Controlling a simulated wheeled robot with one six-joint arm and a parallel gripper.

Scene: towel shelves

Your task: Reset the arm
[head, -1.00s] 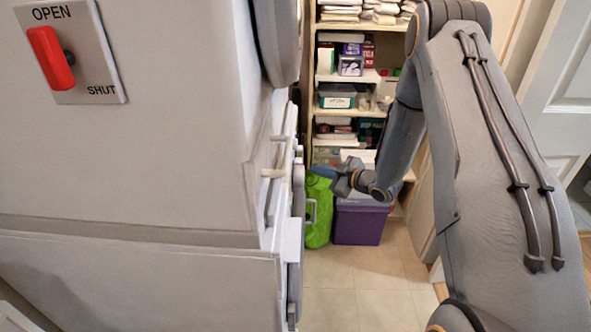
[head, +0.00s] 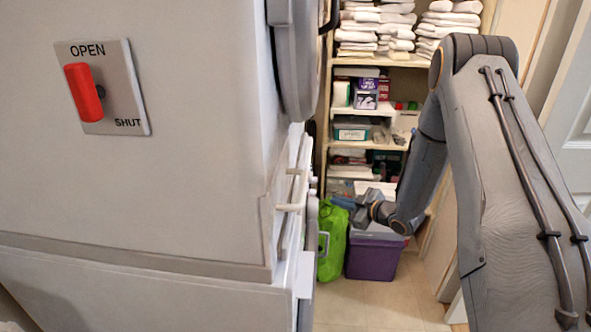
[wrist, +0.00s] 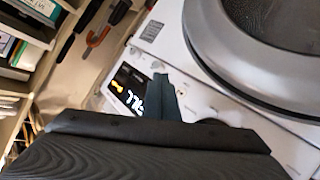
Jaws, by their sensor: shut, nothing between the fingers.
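My arm reaches forward on the right side of the head view, bent at the elbow. My gripper (head: 348,203) is at its far end, in front of the shelves and above the green bag and purple bin. It is shut and empty, clear of the white appliance beside it. In the wrist view the blue-grey fingers (wrist: 167,98) stand together in front of a white machine with a round door (wrist: 275,40) and a dark display (wrist: 133,90).
A large white cabinet with a red handle (head: 84,92) on an OPEN/SHUT plate fills the left. Shelves (head: 385,62) with folded towels (head: 450,18) stand at the back. A green bag (head: 333,240) and a purple bin (head: 374,258) sit on the floor. Bare floor (head: 375,305) lies in front.

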